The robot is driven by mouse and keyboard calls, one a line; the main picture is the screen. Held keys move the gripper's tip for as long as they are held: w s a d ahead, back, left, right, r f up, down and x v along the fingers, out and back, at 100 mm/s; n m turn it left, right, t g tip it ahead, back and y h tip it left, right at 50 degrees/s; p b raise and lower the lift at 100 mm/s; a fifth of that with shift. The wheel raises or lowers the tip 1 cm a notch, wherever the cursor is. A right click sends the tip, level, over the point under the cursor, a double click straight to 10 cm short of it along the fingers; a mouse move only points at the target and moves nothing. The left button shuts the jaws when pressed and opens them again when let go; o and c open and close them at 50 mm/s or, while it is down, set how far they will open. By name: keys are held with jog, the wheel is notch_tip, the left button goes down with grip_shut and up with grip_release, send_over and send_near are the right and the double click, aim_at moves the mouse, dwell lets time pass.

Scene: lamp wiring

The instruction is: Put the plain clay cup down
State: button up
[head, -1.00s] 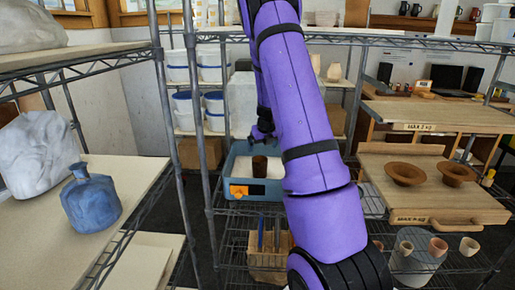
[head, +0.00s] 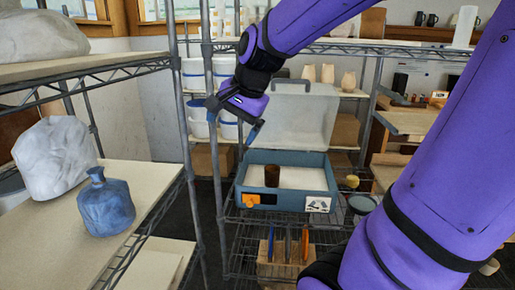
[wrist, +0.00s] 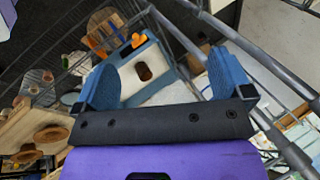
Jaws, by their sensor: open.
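The brown clay cup (head: 272,176) stands upright inside the blue box (head: 322,174), on its white floor, left of the middle. In the wrist view the cup (wrist: 143,71) shows as a dark round opening in the box (wrist: 158,44). My gripper (head: 234,122) is open, above and to the left of the box, apart from the cup. In the wrist view my gripper's two blue fingers (wrist: 165,80) are spread wide with nothing held between them.
The box's clear lid (head: 300,115) stands raised behind it. A wire shelf post (head: 203,160) rises close left of my gripper. A blue bottle (head: 106,205) stands on the left shelf. A wooden block with several tools (head: 285,250) sits below the box.

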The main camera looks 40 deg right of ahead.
jog(key=s+a+n, duration=0.2)
jog(key=s+n, duration=0.4)
jog(key=s, duration=0.1)
jog(key=s+a+n+h, duration=0.1)
jog(key=s+a+n, duration=0.2)
jog(key=s+n, duration=0.3)
jog(key=shift+s+a+r+n, duration=0.25)
jog(key=shift+s+r+n, duration=0.05)
jog(key=shift+s, duration=0.35)
jog(key=shift+d, duration=0.1)
